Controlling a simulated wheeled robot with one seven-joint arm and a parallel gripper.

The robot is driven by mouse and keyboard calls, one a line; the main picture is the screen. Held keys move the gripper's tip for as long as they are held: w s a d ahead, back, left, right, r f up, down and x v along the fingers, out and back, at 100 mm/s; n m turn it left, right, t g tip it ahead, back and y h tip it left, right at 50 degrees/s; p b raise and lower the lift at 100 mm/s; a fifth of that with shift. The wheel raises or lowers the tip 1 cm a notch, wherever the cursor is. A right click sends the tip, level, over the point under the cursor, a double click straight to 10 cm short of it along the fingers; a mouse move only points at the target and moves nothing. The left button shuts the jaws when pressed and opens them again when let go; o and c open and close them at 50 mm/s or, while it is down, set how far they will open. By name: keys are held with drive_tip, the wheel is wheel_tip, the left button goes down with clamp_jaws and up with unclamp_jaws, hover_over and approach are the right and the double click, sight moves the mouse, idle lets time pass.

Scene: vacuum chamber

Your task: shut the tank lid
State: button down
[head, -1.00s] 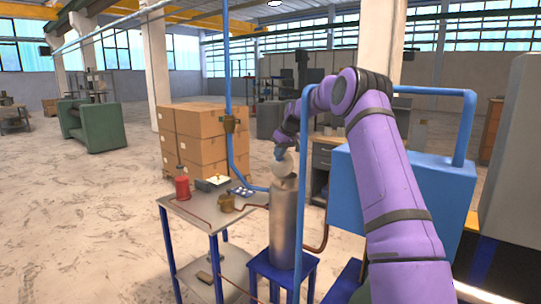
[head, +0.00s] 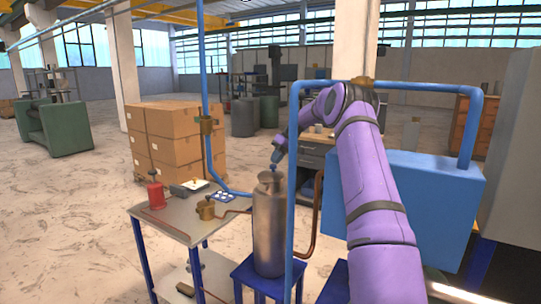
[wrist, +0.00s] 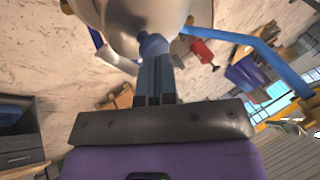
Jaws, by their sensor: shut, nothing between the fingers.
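The tank (head: 270,235) is a tall grey metal cylinder standing on a blue stool, left of the upright blue pipe in the head view. Its round lid (head: 268,178) lies about flat over the tank's mouth; whether it is fully seated I cannot tell. My gripper (head: 274,167) points down at the lid from above, at its top edge. In the wrist view my gripper (wrist: 153,55) is shut, with its blue tip against or just above a pale rounded metal surface (wrist: 115,18), seemingly the lid. The exact contact is hidden.
A metal table (head: 170,222) with a red canister (head: 155,194) and a brass fitting (head: 206,209) stands left of the tank. The blue pipe (head: 295,190) and blue box (head: 430,205) stand close on the right. Cardboard boxes (head: 175,140) are behind.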

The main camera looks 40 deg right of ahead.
drive_tip(key=shift+w+d+f, duration=0.2)
drive_tip(key=shift+d+f, duration=0.4)
drive_tip(key=shift+f, duration=0.25)
drive_tip(key=shift+d+f, duration=0.1)
drive_tip(key=shift+f, duration=0.1)
drive_tip(key=shift+f, duration=0.2)
drive_tip(key=v, duration=1.1)
drive_tip(key=shift+r, duration=0.3)
